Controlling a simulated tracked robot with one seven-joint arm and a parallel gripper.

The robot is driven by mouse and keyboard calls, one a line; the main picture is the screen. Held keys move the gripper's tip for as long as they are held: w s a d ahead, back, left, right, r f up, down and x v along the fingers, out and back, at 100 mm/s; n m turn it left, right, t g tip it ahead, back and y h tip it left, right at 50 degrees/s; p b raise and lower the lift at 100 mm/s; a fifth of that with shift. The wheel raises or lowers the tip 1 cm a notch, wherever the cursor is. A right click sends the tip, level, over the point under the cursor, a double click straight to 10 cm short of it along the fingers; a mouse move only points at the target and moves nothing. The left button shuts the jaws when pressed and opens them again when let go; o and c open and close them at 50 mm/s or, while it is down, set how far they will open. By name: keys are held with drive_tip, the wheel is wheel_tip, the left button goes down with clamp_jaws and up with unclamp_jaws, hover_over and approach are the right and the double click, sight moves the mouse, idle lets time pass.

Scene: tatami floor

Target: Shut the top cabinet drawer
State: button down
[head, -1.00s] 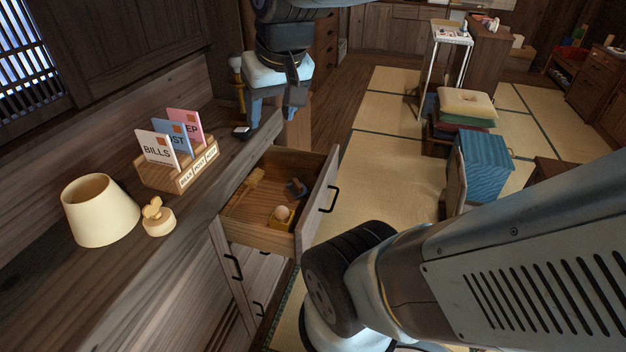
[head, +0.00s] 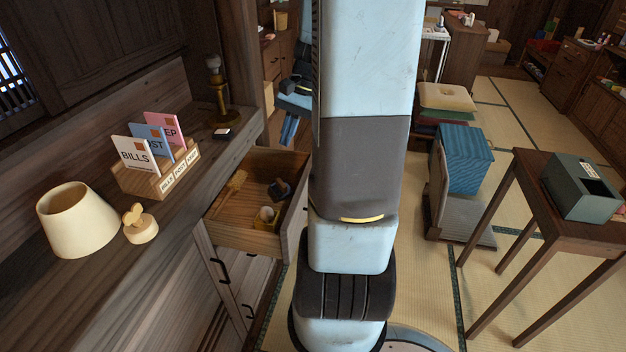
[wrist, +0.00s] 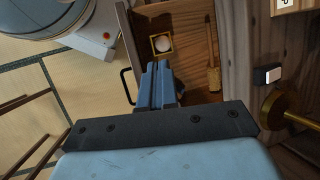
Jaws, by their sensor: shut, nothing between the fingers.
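The top drawer (head: 235,237) of the wooden cabinet stands pulled out in the head view, its front partly hidden by my arm. It holds a wooden brush, a small box with a pale ball, and a small dark item. In the wrist view the drawer's inside (wrist: 196,45) and its black handle (wrist: 126,86) show. My gripper (wrist: 158,68) is shut and empty, its fingers over the drawer-front side, right of the handle; I cannot tell whether they touch it. In the head view my gripper (head: 288,128) is partly hidden behind my arm, beyond the drawer.
The cabinet top carries a cream lampshade (head: 75,220), a wooden letter holder (head: 152,182) and a brass lampstand (head: 220,105). A side table (head: 530,170) with a grey-green box (head: 582,188) stands at right. Tatami floor is open between the furniture.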

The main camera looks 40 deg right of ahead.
drive_tip(key=s+d+f+m+t+y, duration=0.35)
drive_tip(key=d+f+m+t, duration=0.45)
drive_tip(key=d+f, duration=0.45)
drive_tip(key=s+d+f+m+t+y, duration=0.2)
drive_tip(key=s+d+f+m+t, duration=0.3)
drive_tip(key=d+f+m, duration=0.75)
drive_tip(key=w+a+f+n+t, duration=0.1)
drive_tip(key=w+a+n, duration=0.1)
drive_tip(key=w+a, duration=0.8)
drive_tip(key=shift+w+a+f, duration=0.2)
drive_tip(key=shift+w+a, duration=0.05)
drive_tip(key=shift+w, duration=0.65)
drive_tip(key=shift+w+n, duration=0.1)
drive_tip(key=shift+n, duration=0.15)
